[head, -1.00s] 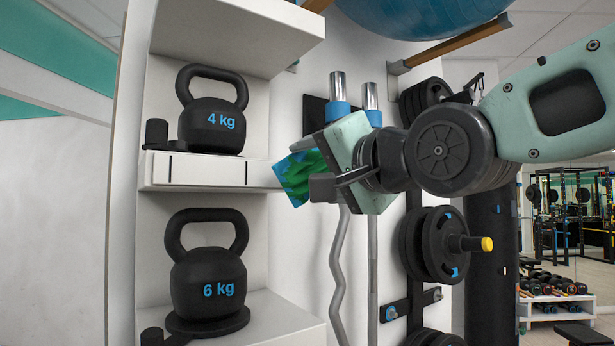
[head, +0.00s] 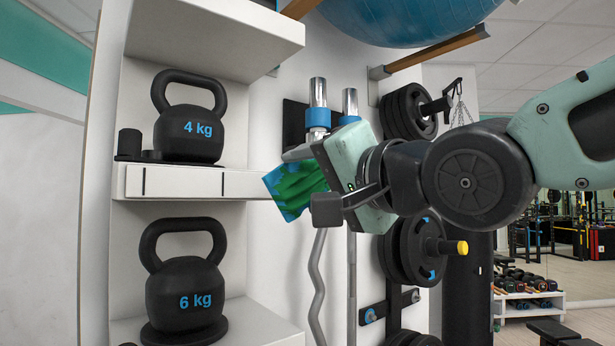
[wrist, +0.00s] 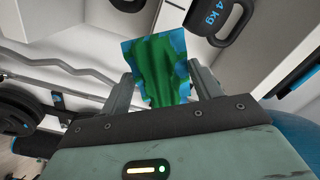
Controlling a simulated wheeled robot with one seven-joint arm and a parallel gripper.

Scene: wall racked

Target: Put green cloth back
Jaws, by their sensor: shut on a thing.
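The green cloth (head: 293,188), with blue patches along its edges, is held out from my gripper (head: 318,180) in the head view. It is to the right of the shelf with the 4 kg kettlebell and in front of the wall-hung bars. In the wrist view the cloth (wrist: 156,70) stands out between the two fingers of my gripper (wrist: 160,92), which are shut on it. The fingertips are partly hidden by the gripper body in the head view.
A 4 kg kettlebell (head: 190,125) stands on the upper white shelf (head: 200,183), and a 6 kg kettlebell (head: 186,285) stands below. Chrome bars (head: 318,95) and black weight plates (head: 410,250) hang on the wall. A blue ball (head: 405,15) rests above on wooden supports.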

